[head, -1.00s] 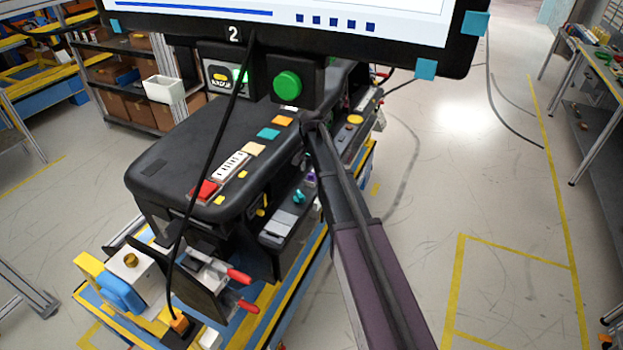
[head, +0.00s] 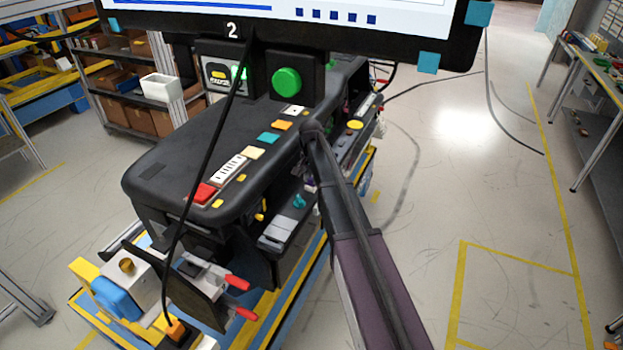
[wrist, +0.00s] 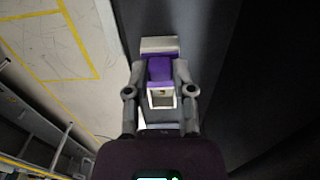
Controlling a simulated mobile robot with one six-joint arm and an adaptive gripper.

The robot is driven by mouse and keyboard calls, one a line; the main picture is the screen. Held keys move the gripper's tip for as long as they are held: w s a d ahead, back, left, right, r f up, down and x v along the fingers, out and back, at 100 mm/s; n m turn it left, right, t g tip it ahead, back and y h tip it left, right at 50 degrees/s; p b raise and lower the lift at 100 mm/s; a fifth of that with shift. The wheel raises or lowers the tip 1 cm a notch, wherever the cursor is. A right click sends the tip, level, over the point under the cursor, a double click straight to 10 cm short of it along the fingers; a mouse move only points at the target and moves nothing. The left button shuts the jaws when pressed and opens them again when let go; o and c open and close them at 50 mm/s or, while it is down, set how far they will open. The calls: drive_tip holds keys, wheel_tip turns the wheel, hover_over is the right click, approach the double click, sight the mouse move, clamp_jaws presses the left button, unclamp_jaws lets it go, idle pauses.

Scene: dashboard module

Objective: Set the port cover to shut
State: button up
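The port cover (wrist: 160,69) is a purple flap in the wrist view, with a pale bar beyond its far end. A white-framed port (wrist: 162,98) shows at its near end, with a small orange mark at the frame's upper edge. The port appears uncovered. My gripper (wrist: 161,66) has its two grey fingers apart, one on each side of the purple flap. I cannot tell whether the fingers touch it. In the head view my arm reaches to the module's right side and hides the gripper. Only a bit of purple (head: 309,186) shows there.
The dark dashboard module (head: 160,165) carries coloured buttons on top and stands on a blue and yellow base. A screen (head: 290,20) overhangs it, and a black cable hangs in front. Red-handled clamps (head: 238,283) stick out at the near end. The floor to the right is clear.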

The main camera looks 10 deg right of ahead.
clamp_jaws()
drive_tip(key=shift+w+d, duration=0.75)
drive_tip(key=shift+w, duration=0.25)
drive_tip(key=shift+w+d, duration=0.7)
drive_tip(key=shift+w, duration=0.3)
drive_tip(key=o, duration=0.8)
unclamp_jaws()
drive_tip(key=shift+o, duration=0.2)
drive_tip(key=shift+s+a, duration=0.1)
